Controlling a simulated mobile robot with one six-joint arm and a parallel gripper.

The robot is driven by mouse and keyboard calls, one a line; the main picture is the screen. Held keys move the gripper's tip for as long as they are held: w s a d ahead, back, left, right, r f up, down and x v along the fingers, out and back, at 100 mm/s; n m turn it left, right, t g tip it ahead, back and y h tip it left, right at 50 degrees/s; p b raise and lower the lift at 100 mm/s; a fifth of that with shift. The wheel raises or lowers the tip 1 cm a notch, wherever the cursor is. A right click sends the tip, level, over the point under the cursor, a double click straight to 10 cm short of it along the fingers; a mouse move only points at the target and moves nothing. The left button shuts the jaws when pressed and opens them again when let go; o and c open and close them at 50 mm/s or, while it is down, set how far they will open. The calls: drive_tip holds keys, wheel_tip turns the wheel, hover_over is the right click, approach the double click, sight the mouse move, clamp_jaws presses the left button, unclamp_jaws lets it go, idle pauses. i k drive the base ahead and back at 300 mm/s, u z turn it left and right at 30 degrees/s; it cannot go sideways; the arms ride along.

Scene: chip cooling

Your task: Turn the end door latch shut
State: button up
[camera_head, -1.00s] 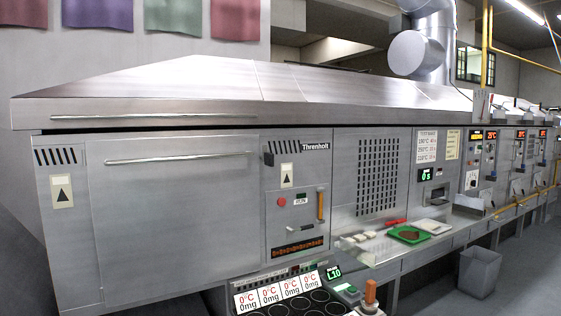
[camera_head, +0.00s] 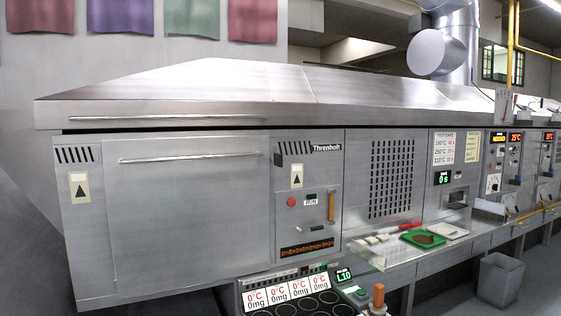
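A large grey steel machine marked Threnholt (camera_head: 327,148) fills the view. A wide flat door or panel (camera_head: 193,215) with a long horizontal bar handle (camera_head: 190,157) is at its left end and looks closed. I cannot tell which of these, if any, is the end door latch. My gripper is not in view.
In front stand several black round pans (camera_head: 312,304) with readouts, and an orange-topped knob (camera_head: 378,296). A shelf to the right holds a green tray (camera_head: 423,239) and a white tray (camera_head: 452,232). A grey bin (camera_head: 500,279) stands on the floor at right.

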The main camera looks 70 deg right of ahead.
sight(277, 159)
drive_tip(key=z, duration=1.25)
drive_tip(key=i, duration=0.5)
drive_tip(key=u, duration=0.15)
drive_tip(key=k, duration=0.6)
drive_tip(key=u, duration=0.2)
drive_tip(key=i, duration=0.4)
drive_tip(key=z, duration=0.05)
